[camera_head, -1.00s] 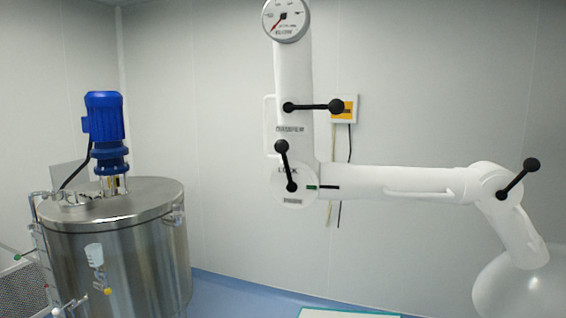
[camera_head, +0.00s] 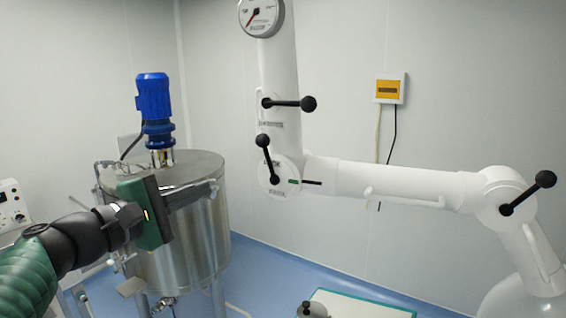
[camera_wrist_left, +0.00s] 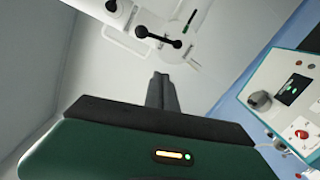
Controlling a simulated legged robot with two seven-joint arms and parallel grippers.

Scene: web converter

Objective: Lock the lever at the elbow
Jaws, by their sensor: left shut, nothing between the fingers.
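A white jointed arm has a round joint (camera_head: 278,182) where its upright and horizontal links meet. A black ball-ended lever (camera_head: 267,158) on this joint points up and slightly left. A green mark and a short black bar sit at the joint's right side. My left gripper (camera_head: 208,187) is shut and empty, left of the joint and apart from the lever, in front of the steel tank. In the left wrist view its closed fingers (camera_wrist_left: 160,88) point toward the white arm, where a black lever (camera_wrist_left: 163,40) shows beyond the tips. My right gripper is not in view.
Another black lever (camera_head: 290,103) is on the upright link, and one (camera_head: 527,193) on the right joint. A gauge (camera_head: 261,14) tops the arm. The steel tank (camera_head: 160,250) with a blue motor (camera_head: 155,108) stands left. A control panel (camera_wrist_left: 290,95) shows in the wrist view.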

